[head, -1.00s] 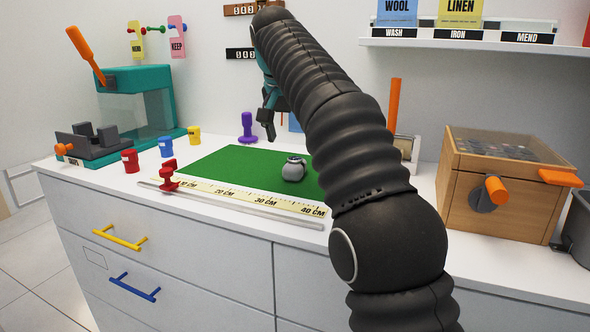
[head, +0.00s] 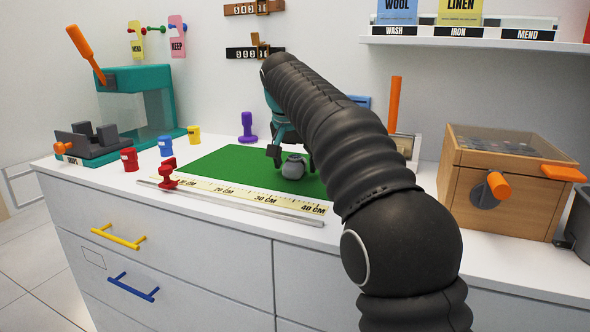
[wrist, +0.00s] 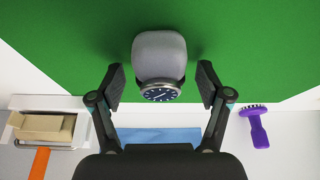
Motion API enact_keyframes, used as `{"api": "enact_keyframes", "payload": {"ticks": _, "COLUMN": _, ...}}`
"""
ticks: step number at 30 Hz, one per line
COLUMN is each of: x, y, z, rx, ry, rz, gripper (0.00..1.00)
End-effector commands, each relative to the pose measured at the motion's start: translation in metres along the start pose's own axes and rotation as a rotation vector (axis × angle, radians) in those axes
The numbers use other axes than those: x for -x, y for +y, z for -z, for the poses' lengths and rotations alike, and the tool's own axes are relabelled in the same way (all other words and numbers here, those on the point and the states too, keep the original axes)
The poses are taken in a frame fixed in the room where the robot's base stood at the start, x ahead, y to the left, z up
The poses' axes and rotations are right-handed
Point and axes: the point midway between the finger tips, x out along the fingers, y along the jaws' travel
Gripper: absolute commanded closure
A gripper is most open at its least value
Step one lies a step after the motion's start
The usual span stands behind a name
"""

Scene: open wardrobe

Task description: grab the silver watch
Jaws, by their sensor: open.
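The silver watch (head: 294,166) sits on the green mat (head: 225,165), a grey rounded body. In the wrist view the watch (wrist: 160,93) shows its dark dial at the lower end and lies between the two open fingers. My gripper (head: 290,158) is low over the mat, with one finger on each side of the watch; in the wrist view my gripper (wrist: 160,85) has a gap between each finger and the watch. The far finger is partly hidden behind the watch and my arm in the head view.
A ruler (head: 250,195) with a red slider (head: 168,175) runs along the mat's front edge. Red, blue (head: 166,146) and yellow cups stand to the left. A wooden box (head: 500,190) with orange handles is at right.

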Motion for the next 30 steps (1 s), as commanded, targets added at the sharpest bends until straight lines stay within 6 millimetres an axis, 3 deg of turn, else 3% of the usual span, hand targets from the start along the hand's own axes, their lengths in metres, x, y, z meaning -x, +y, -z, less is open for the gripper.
{"api": "enact_keyframes", "payload": {"ticks": 3, "x": 0.0, "y": 0.0, "z": 0.0, "rx": 0.0, "ry": 0.0, "rz": 0.0, "gripper": 0.25}}
{"api": "enact_keyframes", "payload": {"ticks": 11, "x": 0.0, "y": 0.0, "z": 0.0, "rx": 0.0, "ry": -0.001, "rz": 0.0, "gripper": 0.89}}
{"api": "enact_keyframes", "payload": {"ticks": 22, "x": 0.003, "y": 0.0, "z": 0.002, "rx": 0.0, "ry": 0.0, "rz": 0.0, "gripper": 0.89}}
{"api": "enact_keyframes", "payload": {"ticks": 30, "x": 0.025, "y": -0.001, "z": 0.011, "rx": -0.001, "ry": 0.001, "rz": 0.001, "gripper": 0.89}}
